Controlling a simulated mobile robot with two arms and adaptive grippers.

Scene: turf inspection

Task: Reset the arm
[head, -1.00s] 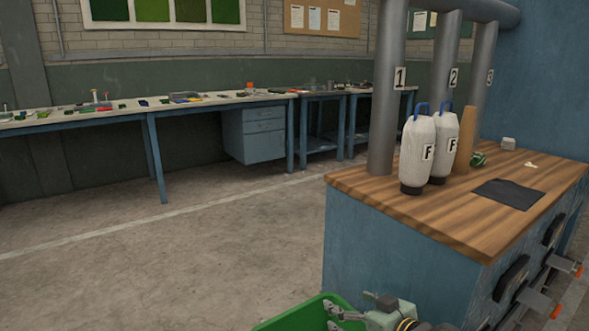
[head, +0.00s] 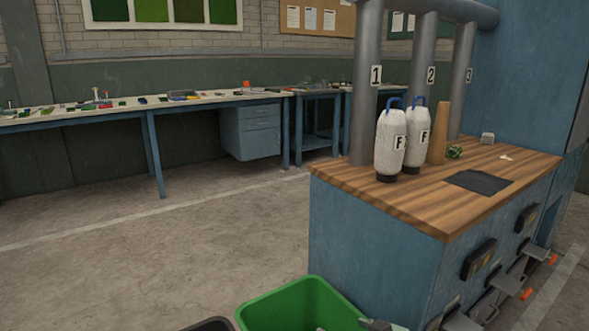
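Only a small grey-green part of my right gripper (head: 376,324) shows at the bottom edge of the head view, by the right side of the green bin (head: 262,312). Its fingers are mostly cut off by the picture's edge, so I cannot tell whether it is open or shut. My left gripper is not in view.
A blue cabinet with a wooden top (head: 400,205) stands right of the bin, with handles on its front. A dark bin (head: 210,325) shows bottom left. Open floor lies left.

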